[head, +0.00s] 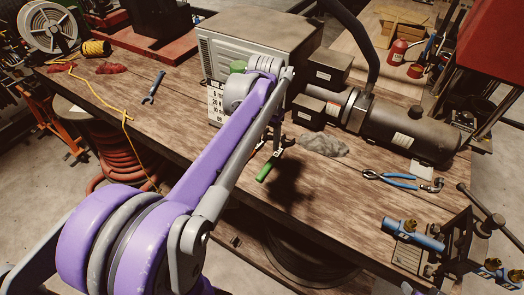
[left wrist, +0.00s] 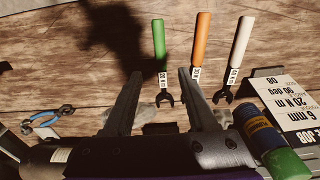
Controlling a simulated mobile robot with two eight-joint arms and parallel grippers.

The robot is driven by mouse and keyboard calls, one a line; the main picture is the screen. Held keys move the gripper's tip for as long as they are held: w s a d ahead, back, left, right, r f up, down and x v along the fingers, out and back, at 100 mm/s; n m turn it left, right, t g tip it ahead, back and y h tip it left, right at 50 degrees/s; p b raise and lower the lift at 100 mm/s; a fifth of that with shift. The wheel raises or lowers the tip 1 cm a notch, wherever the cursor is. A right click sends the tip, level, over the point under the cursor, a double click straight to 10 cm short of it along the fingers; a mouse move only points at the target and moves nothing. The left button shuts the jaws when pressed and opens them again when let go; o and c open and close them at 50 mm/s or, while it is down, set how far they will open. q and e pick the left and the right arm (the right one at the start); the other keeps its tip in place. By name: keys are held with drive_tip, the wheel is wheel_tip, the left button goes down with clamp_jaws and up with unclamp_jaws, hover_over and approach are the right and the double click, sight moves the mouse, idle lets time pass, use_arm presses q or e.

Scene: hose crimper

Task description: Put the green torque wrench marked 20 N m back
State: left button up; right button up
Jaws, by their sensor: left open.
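The green torque wrench (head: 268,172) lies on the wooden bench; its green handle also shows in the left wrist view (left wrist: 158,40), with a small label on its neck and a dark open-ended head. My left gripper (left wrist: 160,76) is open and empty, and in that view the wrench's neck and head appear between its fingers. I cannot tell the height between them. An orange-handled wrench (left wrist: 202,38) and a white-handled wrench (left wrist: 240,42) lie to the right of the green one. In the head view my purple left arm hides most of this area.
The grey machine box (head: 250,45) stands behind. Blue pliers (head: 390,180) and a dark motor (head: 405,125) are to the right. The bench's front edge is near.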

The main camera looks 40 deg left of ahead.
use_arm(q)
drive_tip(key=s+d+f+t, duration=0.3)
drive_tip(key=s+d, duration=0.2)
drive_tip(key=d, duration=0.2)
drive_tip(key=s+d+f+m+t, duration=0.1)
drive_tip(key=s+d+f+t, duration=0.1)
drive_tip(key=s+d+f, duration=0.2)
drive_tip(key=s+d, duration=0.2)
drive_tip(key=d, duration=0.1)
drive_tip(key=shift+s+d+f+t, duration=0.15)
drive_tip(key=shift+s+f+t, duration=0.15)
drive_tip(key=shift+t, duration=0.1)
idle(0.4)
